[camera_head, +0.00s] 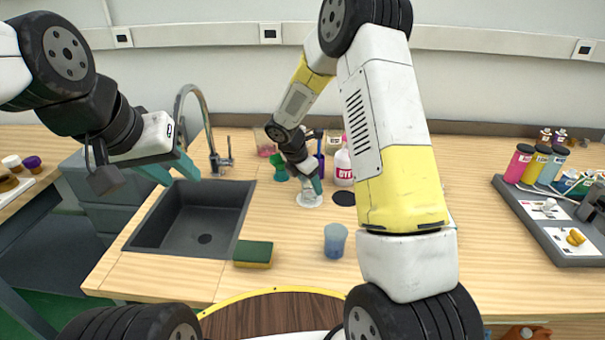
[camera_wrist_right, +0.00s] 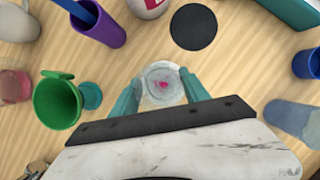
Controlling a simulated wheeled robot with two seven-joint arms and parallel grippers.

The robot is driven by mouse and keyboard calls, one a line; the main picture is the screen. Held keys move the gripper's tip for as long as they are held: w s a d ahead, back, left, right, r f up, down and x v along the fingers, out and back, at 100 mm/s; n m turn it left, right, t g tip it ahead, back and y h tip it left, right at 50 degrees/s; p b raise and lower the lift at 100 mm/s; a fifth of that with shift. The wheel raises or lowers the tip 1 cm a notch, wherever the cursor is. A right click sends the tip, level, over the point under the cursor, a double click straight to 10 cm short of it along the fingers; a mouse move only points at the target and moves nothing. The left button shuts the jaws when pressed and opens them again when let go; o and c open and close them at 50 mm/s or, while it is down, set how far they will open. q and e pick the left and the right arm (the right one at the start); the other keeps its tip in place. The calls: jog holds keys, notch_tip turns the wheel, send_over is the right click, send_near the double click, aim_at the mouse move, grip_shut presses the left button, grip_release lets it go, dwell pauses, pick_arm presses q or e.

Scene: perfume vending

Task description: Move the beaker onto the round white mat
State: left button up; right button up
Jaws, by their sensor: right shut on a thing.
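The clear beaker (camera_wrist_right: 161,82) is between the fingers of my right gripper (camera_wrist_right: 161,98), with a small pink spot showing through it in the right wrist view. My right gripper is shut on it. In the head view the gripper (camera_head: 311,186) and beaker are at the round white mat (camera_head: 310,204), whose pale rim shows below them. The beaker looks upright over the mat; I cannot tell whether it touches it. My left gripper (camera_head: 180,170) is open and empty above the sink's back left.
A black round mat (camera_head: 343,198) lies just right. A blue cup (camera_head: 335,240) and a sponge (camera_head: 253,254) are nearer. The sink (camera_head: 190,220) is left.

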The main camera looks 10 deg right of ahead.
jog(key=shift+f, duration=0.25)
jog(key=shift+f, duration=0.2)
jog(key=o, duration=1.5)
jog(key=shift+r, duration=0.1)
jog(key=s+a+r+m, duration=0.15)
jog(key=s+r, duration=0.25)
jog(key=r, duration=0.5)
jog(key=s+r+m, duration=0.3)
jog(key=r, duration=0.5)
jog(key=s+d+r+m+t+y, duration=0.1)
jog(key=s+r+m+y, duration=0.1)
jog(key=s+m, duration=0.4)
jog(key=s+d+r+m+t+y, duration=0.1)
jog(key=s+r+m+y, duration=0.1)
jog(key=s+r+m, duration=0.3)
jog(key=s+d+r+m+t+y, duration=0.1)
jog(key=s+r+m+y, duration=0.1)
jog(key=s+m, duration=0.6)
jog(key=shift+s+r+m+t, duration=0.35)
jog(key=shift+s+r, duration=0.4)
jog(key=shift+s, duration=1.25)
